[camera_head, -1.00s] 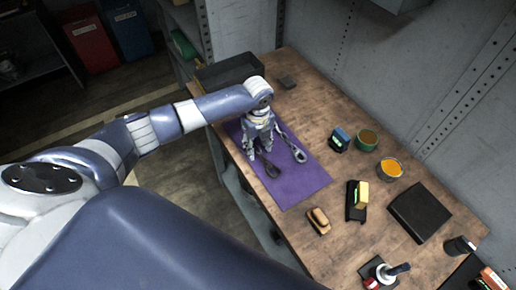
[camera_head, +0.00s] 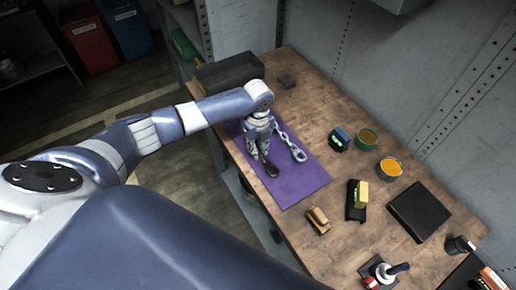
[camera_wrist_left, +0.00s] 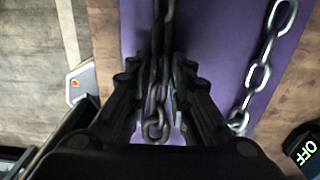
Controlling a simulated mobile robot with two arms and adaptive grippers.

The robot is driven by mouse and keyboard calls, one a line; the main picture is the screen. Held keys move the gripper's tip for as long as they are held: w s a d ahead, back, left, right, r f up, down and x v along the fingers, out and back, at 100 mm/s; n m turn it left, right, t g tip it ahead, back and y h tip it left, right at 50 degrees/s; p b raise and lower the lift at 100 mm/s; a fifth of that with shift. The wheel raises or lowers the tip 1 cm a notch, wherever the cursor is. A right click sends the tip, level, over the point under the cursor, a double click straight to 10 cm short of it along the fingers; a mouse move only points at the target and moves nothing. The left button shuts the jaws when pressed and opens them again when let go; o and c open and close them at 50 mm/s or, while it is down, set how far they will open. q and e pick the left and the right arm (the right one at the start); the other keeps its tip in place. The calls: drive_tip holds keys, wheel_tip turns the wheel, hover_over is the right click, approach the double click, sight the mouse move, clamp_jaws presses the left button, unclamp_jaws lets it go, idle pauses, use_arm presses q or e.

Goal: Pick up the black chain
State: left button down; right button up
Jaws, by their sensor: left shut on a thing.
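The black chain (camera_wrist_left: 158,100) runs between the two fingers of my left gripper (camera_wrist_left: 160,82) in the left wrist view. The fingers are shut on it, and its end link hangs toward the palm. In the head view my left gripper (camera_head: 261,151) points down over the purple mat (camera_head: 305,185). The dark end of the black chain (camera_head: 271,170) shows just below the fingers; the rest is hidden by the gripper. I cannot tell whether the chain is clear of the mat. My right gripper is not in view.
A silver chain (camera_head: 298,153) with a hook lies just right of the gripper on the mat, close by. Tins, brushes and a flat black box (camera_head: 420,211) stand to the right. The mat's front is clear.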

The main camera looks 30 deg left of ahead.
use_arm(q)
drive_tip(key=shift+w+r, duration=0.1)
drive_tip(key=shift+r, duration=0.4)
wheel_tip(320, 180, up, 2)
drive_tip(key=shift+r+b, duration=0.25)
drive_tip(key=shift+b, duration=0.7)
drive_tip(key=s+d+r+b, duration=0.1)
drive_tip(key=s+d+b, duration=0.1)
drive_tip(key=s, duration=1.4)
drive_tip(key=shift+r+b, duration=0.2)
drive_tip(key=shift+b, duration=0.3)
